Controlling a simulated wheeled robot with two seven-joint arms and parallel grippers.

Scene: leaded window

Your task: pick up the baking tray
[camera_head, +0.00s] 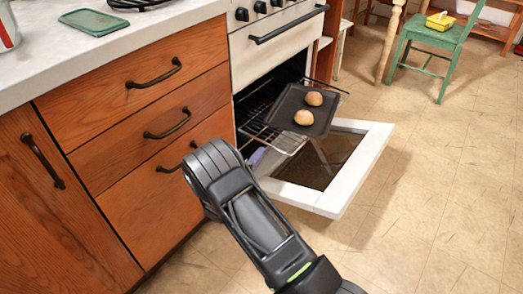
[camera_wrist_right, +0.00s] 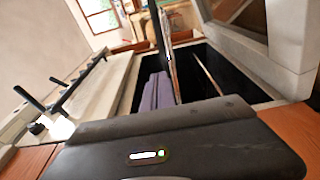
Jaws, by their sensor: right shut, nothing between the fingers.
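The dark baking tray (camera_head: 287,101) lies on the pulled-out oven rack (camera_head: 284,148), tilted in the picture, with two round buns (camera_head: 304,118) on it. My right arm comes in from the bottom of the head view. Its purple-grey fingers (camera_head: 257,157) show just beyond the wrist, low by the oven opening, left of and below the tray and apart from it. In the right wrist view the fingers (camera_wrist_right: 157,92) are together and empty. The tray cannot be made out clearly there; thin edges ahead may be rack or tray. My left gripper is out of view.
The white oven door (camera_head: 345,190) hangs open below the rack. Wooden drawers (camera_head: 135,100) with dark handles stand left of my right arm. A green chair (camera_head: 432,40) stands far back right. The floor (camera_head: 430,190) on the right is clear.

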